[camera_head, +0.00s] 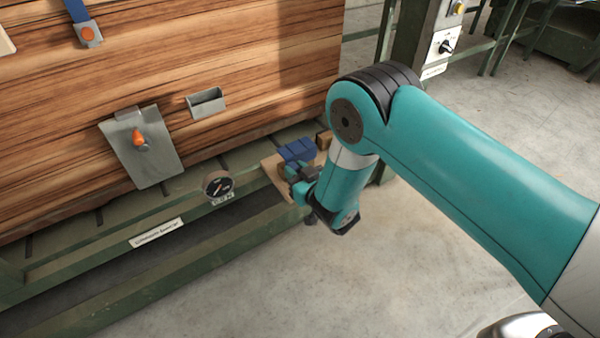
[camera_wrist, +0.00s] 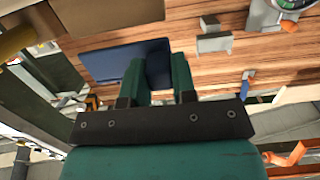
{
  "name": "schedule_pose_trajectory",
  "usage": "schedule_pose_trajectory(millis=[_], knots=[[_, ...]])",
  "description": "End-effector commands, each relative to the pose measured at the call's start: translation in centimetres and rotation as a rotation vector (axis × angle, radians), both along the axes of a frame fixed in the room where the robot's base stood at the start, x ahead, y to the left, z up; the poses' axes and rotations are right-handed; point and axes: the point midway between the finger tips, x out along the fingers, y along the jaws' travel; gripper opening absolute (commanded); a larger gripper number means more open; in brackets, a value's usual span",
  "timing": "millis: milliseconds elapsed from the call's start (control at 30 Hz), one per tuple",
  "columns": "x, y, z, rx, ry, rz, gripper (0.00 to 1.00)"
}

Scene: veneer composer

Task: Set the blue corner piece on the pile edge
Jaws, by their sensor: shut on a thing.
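The blue corner piece (camera_head: 296,150) is dark blue and angled. It is in my gripper (camera_head: 299,172), over or on a small light wooden board at the pile's lower right; I cannot tell if it touches the board. In the wrist view the green fingers of my gripper (camera_wrist: 165,75) are shut on one side of the blue corner piece (camera_wrist: 118,64), whose broad face sticks out to the left. The pile (camera_head: 240,45) is a tall wood-grained stack at the left of the head view. The piece is apart from the pile's upper edge, which is out of the head view.
The light board (camera_head: 272,166) and a small brown block (camera_head: 324,140) sit at the bench's end. A metal plate with an orange knob (camera_head: 140,145), a grey holder (camera_head: 206,103) and a blue strap (camera_head: 78,12) are on the pile face. A gauge (camera_head: 217,185) is in front.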

Motion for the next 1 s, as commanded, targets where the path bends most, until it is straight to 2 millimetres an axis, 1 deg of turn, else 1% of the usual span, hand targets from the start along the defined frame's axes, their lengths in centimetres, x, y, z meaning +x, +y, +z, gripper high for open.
schedule_pose_trajectory(millis=[33, 467, 1000], knots=[[0.0, 0.0, -0.4, 0.001, -0.002, 0.0, 0.06], [-0.6, -0.4, 0.0, 0.001, -0.002, 0.0, 0.06], [-1.9, -1.3, 0.3, 0.003, -0.001, 0.0, 0.06]])
